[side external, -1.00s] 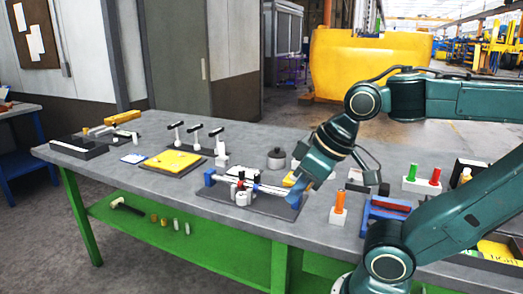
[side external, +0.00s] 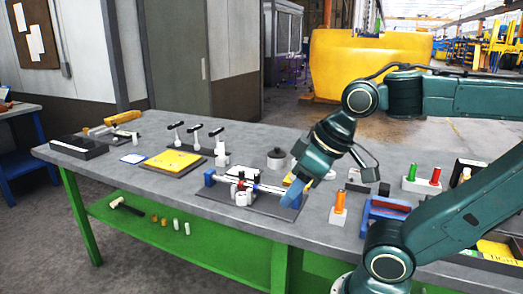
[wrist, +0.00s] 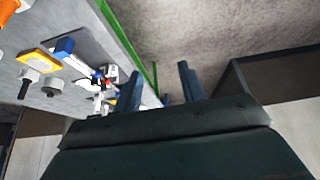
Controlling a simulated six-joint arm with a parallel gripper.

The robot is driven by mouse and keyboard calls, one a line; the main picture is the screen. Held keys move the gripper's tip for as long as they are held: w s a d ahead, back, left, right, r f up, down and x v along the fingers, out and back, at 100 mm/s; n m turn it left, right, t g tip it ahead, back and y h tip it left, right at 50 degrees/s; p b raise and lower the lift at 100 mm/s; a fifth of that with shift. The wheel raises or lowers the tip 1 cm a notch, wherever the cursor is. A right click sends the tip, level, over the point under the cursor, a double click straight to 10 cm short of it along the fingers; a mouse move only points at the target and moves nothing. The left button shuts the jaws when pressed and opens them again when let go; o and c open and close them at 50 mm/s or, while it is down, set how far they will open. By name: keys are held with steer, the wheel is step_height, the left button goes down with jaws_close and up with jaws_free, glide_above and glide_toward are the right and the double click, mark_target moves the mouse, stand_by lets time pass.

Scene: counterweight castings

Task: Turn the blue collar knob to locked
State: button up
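The fixture (side external: 262,208) is a dark plate carrying a pale rod, a red ring (side external: 256,187), white clamp parts (side external: 240,197) and a blue end block (side external: 210,177). In the wrist view, a blue block (wrist: 64,47) shows at one end of the rod, with the white parts further along. I cannot pick out the blue collar knob for certain or read its setting. My gripper (side external: 290,203) is at the fixture's right end, pointing down and hiding that end. In the wrist view its two fingers (wrist: 160,88) stand apart with nothing seen between them. I cannot tell if they touch the fixture.
An orange-topped peg (side external: 339,203) and a blue stand (side external: 384,210) are right of the gripper. A grey round weight (side external: 277,159) stands behind. The front left tabletop is mostly clear.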

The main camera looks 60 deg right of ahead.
steer(key=w+d+r+g, duration=0.2)
steer(key=w+d+r, duration=0.2)
steer(key=w, duration=0.3)
steer(key=n+g, duration=0.3)
steer(key=g, duration=0.1)
glide_above(257, 175)
step_height(257, 175, down, 4)
steer(key=shift+d, duration=0.15)
steer(key=shift+f, duration=0.15)
step_height(257, 175, down, 14)
steer(key=shift+r, duration=0.2)
